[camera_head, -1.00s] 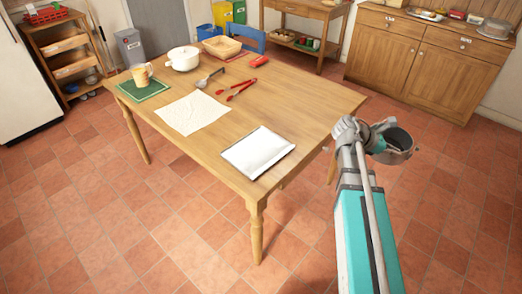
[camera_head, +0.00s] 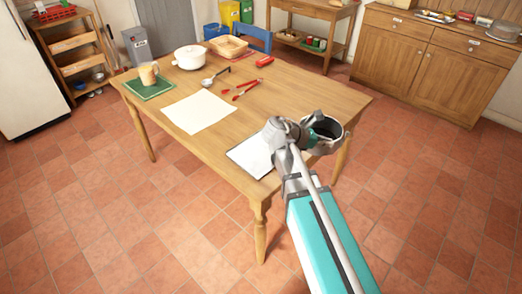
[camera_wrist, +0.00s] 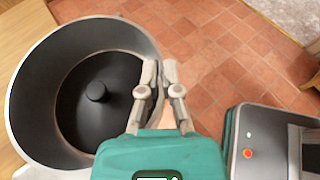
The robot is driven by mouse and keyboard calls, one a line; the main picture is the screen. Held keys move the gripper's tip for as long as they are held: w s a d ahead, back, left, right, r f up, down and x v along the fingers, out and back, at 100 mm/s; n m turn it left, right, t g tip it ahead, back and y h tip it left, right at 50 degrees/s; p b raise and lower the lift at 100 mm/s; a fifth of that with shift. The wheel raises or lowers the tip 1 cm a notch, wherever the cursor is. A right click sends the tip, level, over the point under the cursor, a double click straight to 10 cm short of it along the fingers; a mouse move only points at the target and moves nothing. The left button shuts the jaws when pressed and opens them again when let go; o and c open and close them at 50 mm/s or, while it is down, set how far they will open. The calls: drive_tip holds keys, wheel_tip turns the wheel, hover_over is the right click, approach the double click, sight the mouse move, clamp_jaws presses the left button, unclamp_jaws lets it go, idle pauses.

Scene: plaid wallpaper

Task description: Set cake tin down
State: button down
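The cake tin (camera_head: 327,144) is a round dark-grey metal tin with high walls. In the wrist view the tin (camera_wrist: 75,157) is open side up, with a black inside and a small knob at its middle. My gripper (camera_head: 308,134) is shut on the tin's wall; in the wrist view its fingers (camera_wrist: 158,72) straddle the wall at the tin's right side. The tin overlaps the right edge of the wooden table (camera_head: 300,100) in the head view and seems held above it. Its underside is hidden.
A white flat sheet or tray (camera_head: 250,155) lies near the table's front corner, partly behind my arm. A cream cloth (camera_head: 199,112), red tongs (camera_head: 240,90), ladle (camera_head: 214,76), white pot (camera_head: 188,57), basket (camera_head: 228,46) and mug (camera_head: 149,73) on a green mat occupy the rest. The right middle is bare.

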drive_tip(key=s+a+n+t, duration=0.1)
drive_tip(key=s+a+t, duration=0.1)
drive_tip(key=a, duration=0.9)
drive_tip(key=s+a+n+t+y, duration=0.1)
drive_tip(key=s+a+n+t, duration=0.1)
drive_tip(key=a, duration=0.9)
drive_tip(key=shift+s+r+n+y, duration=0.15)
drive_tip(key=shift+s+n+y, duration=0.15)
drive_tip(key=shift+s, duration=0.55)
drive_tip(key=shift+w, duration=0.1)
drive_tip(key=w+d+f+b, duration=0.2)
drive_tip(key=w+f+b, duration=0.6)
drive_tip(key=w, duration=0.4)
drive_tip(key=shift+w+d+f+b, duration=0.4)
drive_tip(key=shift+f, duration=0.1)
drive_tip(key=shift+f, duration=0.1)
